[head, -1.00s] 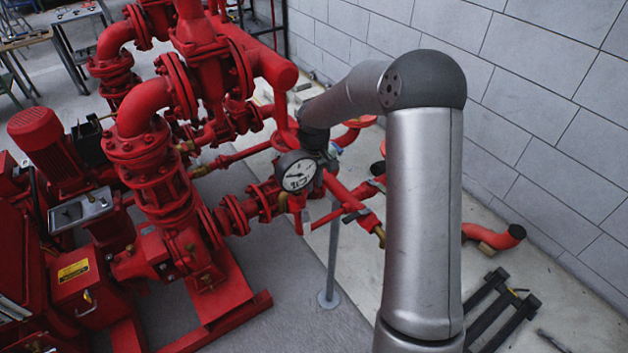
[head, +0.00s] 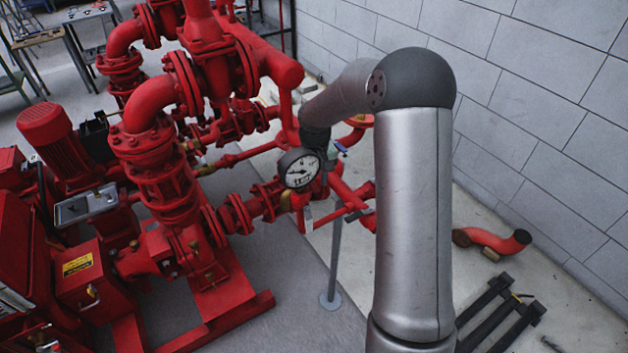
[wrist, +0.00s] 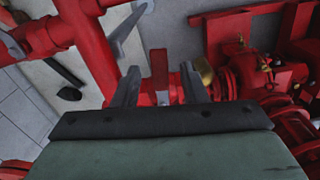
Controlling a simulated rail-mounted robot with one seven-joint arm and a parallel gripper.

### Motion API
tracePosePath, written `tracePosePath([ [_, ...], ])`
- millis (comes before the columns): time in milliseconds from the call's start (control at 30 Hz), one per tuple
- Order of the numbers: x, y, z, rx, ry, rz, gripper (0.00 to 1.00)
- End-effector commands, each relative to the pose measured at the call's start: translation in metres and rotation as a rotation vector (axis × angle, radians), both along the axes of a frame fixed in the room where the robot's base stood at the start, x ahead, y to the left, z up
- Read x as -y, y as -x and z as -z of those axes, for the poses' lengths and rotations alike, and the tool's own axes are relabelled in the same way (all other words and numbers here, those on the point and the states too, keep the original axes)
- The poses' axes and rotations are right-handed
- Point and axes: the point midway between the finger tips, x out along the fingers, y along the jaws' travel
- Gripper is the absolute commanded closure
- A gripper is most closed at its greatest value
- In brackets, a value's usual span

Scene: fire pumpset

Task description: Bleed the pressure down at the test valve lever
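In the wrist view my gripper (wrist: 160,88) has its two grey fingers apart. A red upright lever (wrist: 158,65) stands between the fingertips, with a visible gap on each side; it looks like the test valve lever, though I cannot be sure. Red valve piping with a brass fitting (wrist: 204,72) runs behind it.
A grey support post (head: 333,255) stands below the gauge. Large red pumps (head: 160,170) fill the left. A block wall (head: 540,110) bounds the right. A loose red elbow pipe (head: 495,240) lies on the floor.

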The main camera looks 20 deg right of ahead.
Motion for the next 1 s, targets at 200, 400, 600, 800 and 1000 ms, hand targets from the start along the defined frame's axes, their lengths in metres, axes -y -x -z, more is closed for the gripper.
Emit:
tracePosePath([
  [200, 0.0, 0.0, -0.006, 0.002, 0.001, 0.0, 0.61],
  [400, 0.001, -0.001, -0.041, 0.006, 0.002, 0.0, 0.61],
  [600, 0.0, -0.001, -0.091, 0.005, 0.002, 0.0, 0.61],
  [800, 0.001, -0.001, -0.137, 0.004, 0.001, 0.0, 0.61],
  [1000, 0.0, 0.0, -0.165, 0.002, 0.001, 0.001, 0.61],
])
